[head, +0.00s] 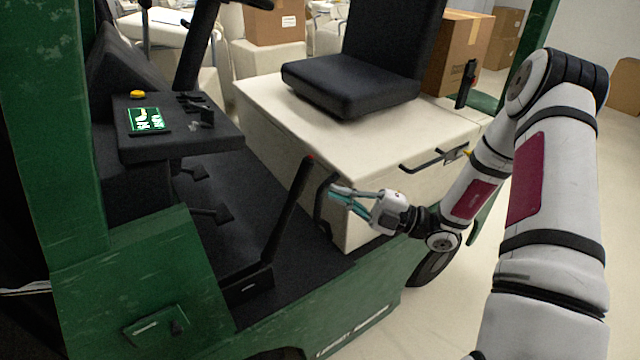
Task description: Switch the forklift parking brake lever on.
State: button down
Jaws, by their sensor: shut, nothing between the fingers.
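The parking brake lever (286,212) is a black bar with a red tip, rising from a black bracket on the forklift floor near its open side. It leans up and to the right. My gripper (334,194) is shut and empty, just right of the lever's upper part and pointing left toward it. A small gap shows in the picture between fingertips and lever; the true depth distance is hard to tell. Nothing hides the lever. The green forklift (160,270) surrounds it.
A cream seat base (370,130) with a black seat (350,85) stands behind my gripper. A black handle (325,203) is close to the fingertips. A dashboard (190,145) with a green display is at left. Cardboard boxes (465,45) stand behind. Pedals (215,212) are on the floor.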

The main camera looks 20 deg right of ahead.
jog(key=shift+v, duration=1.05)
jog(key=shift+a, duration=0.1)
jog(key=s+a+r+n+g+h, duration=0.45)
jog(key=s+n+g, duration=0.3)
jog(key=n, duration=0.45)
jog(key=s+a+r+n+g+h, duration=0.5)
jog(key=s+n, duration=0.3)
jog(key=n, duration=0.4)
jog(key=s+d+r+n+t+h, duration=0.3)
jog(key=s+n+h, duration=0.1)
jog(key=n, duration=0.6)
jog(key=s+d+r+n+t+h, duration=0.3)
jog(key=s+r+n+h, duration=0.1)
jog(key=n, duration=0.7)
jog(key=shift+s+d+h+p, duration=0.35)
jog(key=shift+s+h, duration=0.3)
jog(key=shift+s, duration=0.2)
